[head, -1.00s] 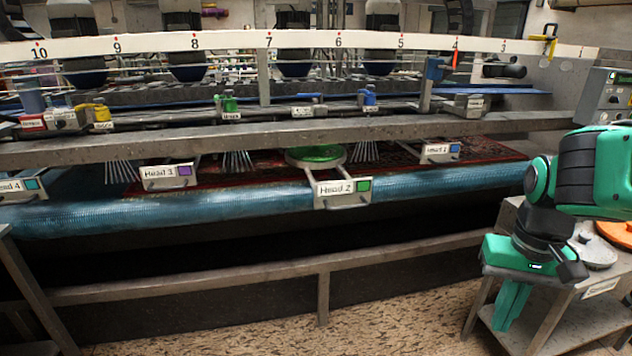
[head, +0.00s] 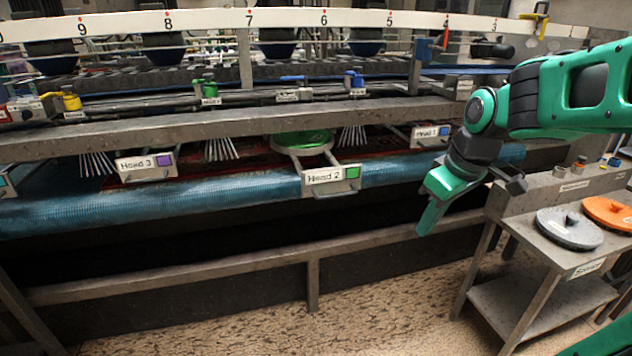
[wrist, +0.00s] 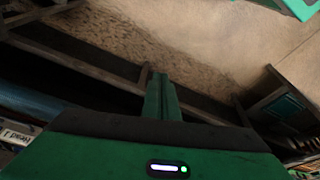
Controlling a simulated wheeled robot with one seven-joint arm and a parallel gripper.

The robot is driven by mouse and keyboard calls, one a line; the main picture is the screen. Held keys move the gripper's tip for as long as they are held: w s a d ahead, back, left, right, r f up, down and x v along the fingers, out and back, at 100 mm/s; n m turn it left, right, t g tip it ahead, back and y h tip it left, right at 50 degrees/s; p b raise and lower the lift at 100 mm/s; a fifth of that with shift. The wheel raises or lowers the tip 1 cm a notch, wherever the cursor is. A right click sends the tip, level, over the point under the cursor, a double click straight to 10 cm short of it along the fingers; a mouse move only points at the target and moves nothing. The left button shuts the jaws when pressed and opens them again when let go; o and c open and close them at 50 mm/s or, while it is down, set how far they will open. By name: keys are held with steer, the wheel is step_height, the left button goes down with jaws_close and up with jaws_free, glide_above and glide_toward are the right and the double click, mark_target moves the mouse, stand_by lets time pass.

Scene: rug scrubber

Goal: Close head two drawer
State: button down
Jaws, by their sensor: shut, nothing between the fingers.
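The Head 2 drawer (head: 330,180) has a white label plate with a green square. It is pulled out over the blue roller, and a green round disc (head: 303,141) sits in its frame. The label plates of Head 3 (head: 147,167) and Head 1 (head: 431,135) sit farther back. My green gripper (head: 427,222) hangs to the right of the Head 2 drawer and lower than it, apart from it. Its fingers are shut and empty. They also show in the wrist view (wrist: 162,88), pointing over the floor. The Head 2 drawer is not clearly visible in the wrist view.
A metal cart (head: 545,265) stands at the right with a grey disc (head: 568,228) and an orange disc (head: 610,212) on top. A lower metal rail (head: 200,268) runs along the machine's front. The floor (head: 370,300) before it is clear.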

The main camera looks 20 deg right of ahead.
steer(key=w+a+r+n+t+y, duration=0.2)
steer(key=w+a+r+n, duration=0.1)
steer(key=w+a+n, duration=0.5)
steer(key=n+y, duration=0.2)
steer(key=n, duration=0.3)
glide_toward(318, 195)
steer(key=shift+t, duration=0.4)
steer(key=w+a+f, duration=0.4)
steer(key=shift+f, duration=0.2)
steer(key=shift+w, duration=0.65)
